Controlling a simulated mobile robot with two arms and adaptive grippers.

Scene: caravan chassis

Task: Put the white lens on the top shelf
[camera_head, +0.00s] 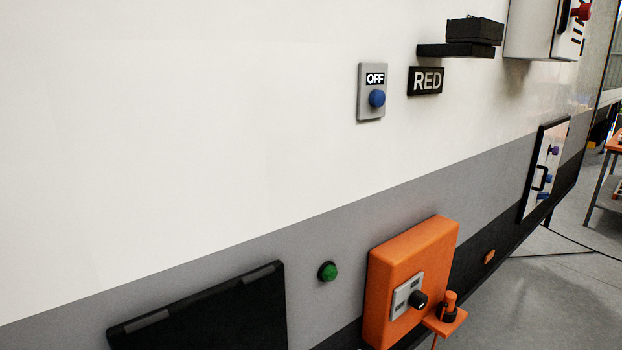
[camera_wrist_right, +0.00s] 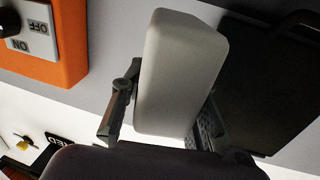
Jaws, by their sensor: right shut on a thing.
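The white lens (camera_wrist_right: 180,70) shows in the right wrist view as a pale, rounded-edged block. My right gripper (camera_wrist_right: 168,98) is shut on it, with one dark finger on each side. The lens is held off the wall, in front of the grey band. Neither gripper nor the lens shows in the head view. A small black shelf (camera_head: 440,51) sticks out of the white wall at the upper right of the head view. A black box (camera_head: 474,30) sits on it. I cannot tell if this is the top shelf.
Below the shelf are a RED sign (camera_head: 425,81) and an OFF plate with a blue knob (camera_head: 377,98). A white cabinet (camera_head: 528,30) is right of the shelf. An orange box (camera_head: 405,265), green button (camera_head: 327,271) and black panel (camera_head: 215,315) project from the lower wall.

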